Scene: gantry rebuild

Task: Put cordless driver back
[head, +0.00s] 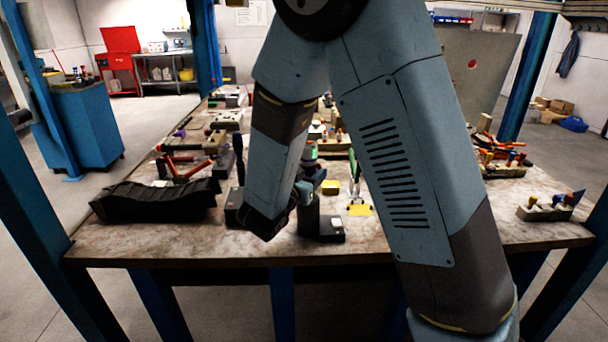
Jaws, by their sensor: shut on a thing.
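A cordless driver with a blue-grey body and a dark battery foot (331,231) is upright at the front middle of the workbench (170,238). My arm reaches down over the bench from the top, and its dark wrist is left of the driver. My gripper (305,188) is at the driver's upper part and is shut on it. My own wrist and forearm hide most of the jaws and part of the driver. I cannot tell whether the battery foot touches the bench.
A black ridged case (157,202) lies at the front left. A yellow patch (359,210) with a small upright tool is right of the driver. A tool block (551,208) sits at the right edge.

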